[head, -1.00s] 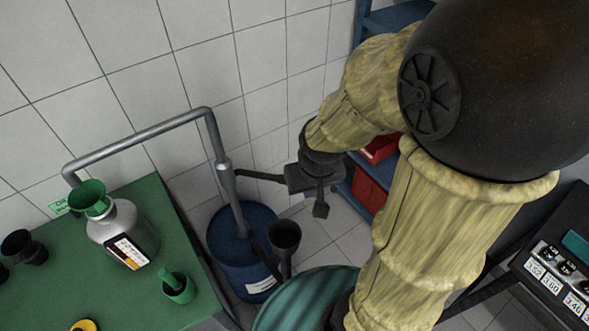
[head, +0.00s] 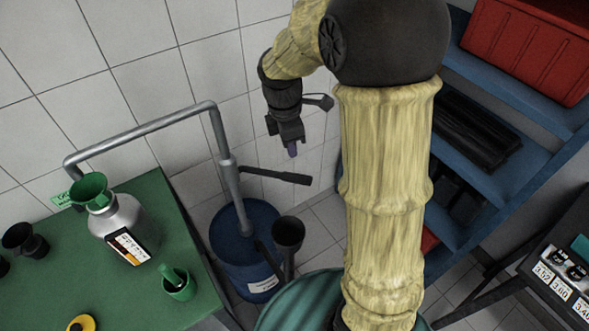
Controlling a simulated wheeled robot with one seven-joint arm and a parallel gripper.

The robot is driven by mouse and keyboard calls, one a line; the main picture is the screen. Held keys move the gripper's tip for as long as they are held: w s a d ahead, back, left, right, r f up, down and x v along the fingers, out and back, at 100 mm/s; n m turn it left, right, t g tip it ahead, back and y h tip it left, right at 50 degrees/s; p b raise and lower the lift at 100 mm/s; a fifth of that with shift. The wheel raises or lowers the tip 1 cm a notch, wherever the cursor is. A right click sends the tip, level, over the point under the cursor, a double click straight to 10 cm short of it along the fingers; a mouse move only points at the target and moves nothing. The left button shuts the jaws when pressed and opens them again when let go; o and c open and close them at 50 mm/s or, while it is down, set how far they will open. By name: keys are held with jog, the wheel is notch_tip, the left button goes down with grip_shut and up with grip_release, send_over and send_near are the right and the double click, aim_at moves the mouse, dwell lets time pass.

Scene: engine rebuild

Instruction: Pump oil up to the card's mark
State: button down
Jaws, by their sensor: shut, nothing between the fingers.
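A blue oil drum (head: 248,272) stands on the floor beside the green bench. A grey hand pump (head: 233,185) rises from it, with a dark lever (head: 275,175) sticking out to the right. Its pipe (head: 140,135) arches left and down to a green funnel (head: 90,190) in the mouth of a silver can (head: 122,228). A card (head: 128,247) with print and coloured marks is on the can's front; its writing is too small to read. My gripper (head: 292,150) is shut and empty, above the lever's outer end and apart from it. The oil level is not visible.
The green bench (head: 70,275) also holds a green cup (head: 178,284), a yellow ring (head: 82,324) and a dark cup (head: 25,240). A dark funnel (head: 288,234) stands right of the drum. Blue shelves (head: 500,190) with a red bin (head: 530,45) stand at right.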

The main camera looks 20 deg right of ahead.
aim_at(297, 176)
jog(key=w+n, duration=0.2)
jog(key=n, duration=0.1)
jog(key=w+n+g, duration=0.1)
jog(key=n, duration=0.3)
jog(key=w+a+n+h, duration=0.1)
jog(key=w+n, duration=0.1)
jog(key=n, duration=0.1)
jog(key=shift+w+r+b, duration=0.3)
jog(key=shift+r+b, duration=0.05)
jog(key=shift+b, duration=0.05)
jog(key=shift+f, duration=0.15)
jog(key=p+x, duration=0.1)
jog(key=x, duration=0.3)
jog(key=p+x, duration=0.1)
jog(key=x, duration=0.4)
jog(key=p+x, duration=0.1)
jog(key=x, duration=0.3)
jog(key=shift+s+f, duration=0.35)
